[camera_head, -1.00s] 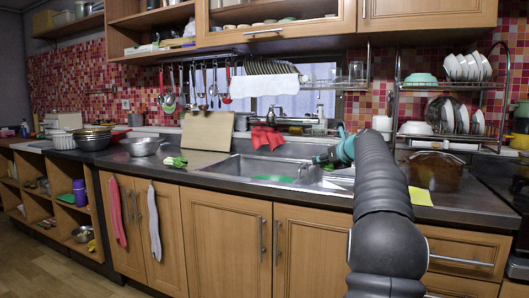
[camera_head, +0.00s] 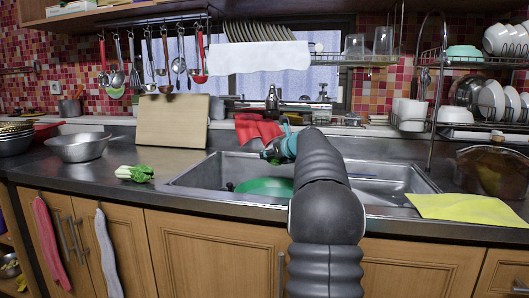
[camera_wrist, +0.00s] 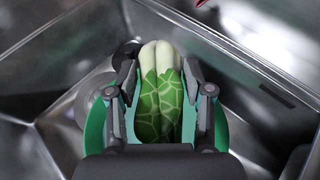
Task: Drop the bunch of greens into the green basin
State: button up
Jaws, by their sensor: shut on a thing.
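My gripper (camera_wrist: 160,92) is shut on a bunch of greens (camera_wrist: 160,110) with pale stems and dark green, light-veined leaves. The green basin (camera_wrist: 95,128) shows below and on both sides of the held greens in the wrist view. In the head view the green basin (camera_head: 265,187) lies in the steel sink, partly hidden by my arm. My gripper (camera_head: 270,152) is above the sink and the basin there; the held greens are hard to make out. Another leafy bunch (camera_head: 134,174) with a pale stalk lies on the counter left of the sink.
The sink rim (camera_head: 190,180) surrounds the basin. A red cloth (camera_head: 258,129) hangs behind it near the tap. A cutting board (camera_head: 172,120) leans at the back, a metal colander (camera_head: 78,147) stands left, and a yellow cloth (camera_head: 465,208) lies right.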

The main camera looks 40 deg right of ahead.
notch_tip(320, 180, down, 6)
jog(key=b, duration=0.5)
jog(key=shift+r, duration=0.1)
jog(key=o, duration=1.3)
jog(key=shift+s, duration=0.1)
jog(key=v, duration=1.2)
